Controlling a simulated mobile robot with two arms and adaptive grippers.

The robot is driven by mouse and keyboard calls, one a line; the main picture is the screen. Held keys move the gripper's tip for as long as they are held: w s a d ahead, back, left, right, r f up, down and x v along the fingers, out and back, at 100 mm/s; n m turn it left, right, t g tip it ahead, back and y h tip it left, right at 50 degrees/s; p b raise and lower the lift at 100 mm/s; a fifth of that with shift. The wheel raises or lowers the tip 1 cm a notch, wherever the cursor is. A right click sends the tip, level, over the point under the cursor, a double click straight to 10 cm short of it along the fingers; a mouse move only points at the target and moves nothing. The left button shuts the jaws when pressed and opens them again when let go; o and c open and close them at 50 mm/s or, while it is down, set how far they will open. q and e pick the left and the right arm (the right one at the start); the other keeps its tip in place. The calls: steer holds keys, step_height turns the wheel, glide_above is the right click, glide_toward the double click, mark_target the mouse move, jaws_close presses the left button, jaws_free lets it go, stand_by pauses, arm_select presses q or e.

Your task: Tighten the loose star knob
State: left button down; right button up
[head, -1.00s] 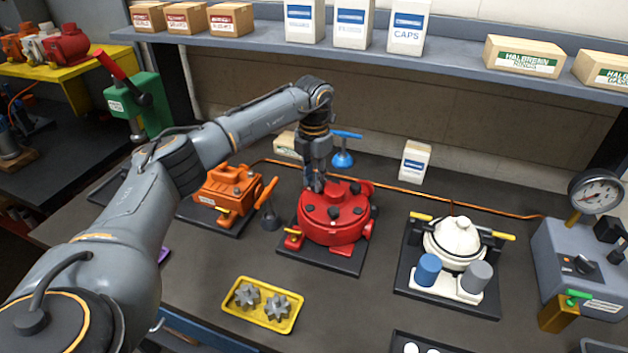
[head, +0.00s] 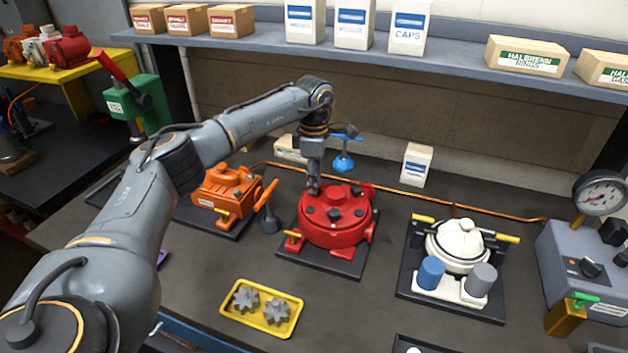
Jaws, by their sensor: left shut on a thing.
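A round red motor (head: 340,231) sits on a black base plate (head: 318,260) near the middle of the bench. My left gripper (head: 313,190) reaches down from above onto the back left part of the lid. It is shut on a knob there, which the fingers mostly hide. I cannot tell from here which knob is loose. My right gripper is out of view.
An orange motor (head: 226,193) stands to the left and a white motor (head: 459,247) to the right. A yellow tray (head: 242,322) with two grey gears lies in front. A blue-handled tool (head: 343,160) stands behind the red motor. A grey gauge unit (head: 585,262) is far right.

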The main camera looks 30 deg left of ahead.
arm_select(q)
steer(key=shift+w+a+r+m, duration=0.1)
steer(key=shift+r+m, duration=0.05)
steer(key=shift+m, duration=0.45)
steer(key=shift+w+r+m, duration=0.1)
steer(key=shift+r+m, duration=0.05)
steer(key=shift+m, duration=0.45)
steer(key=c, duration=1.5)
jaws_free()
steer(key=shift+o, duration=0.6)
steer(key=shift+s, duration=0.1)
step_height(320, 180, up, 12)
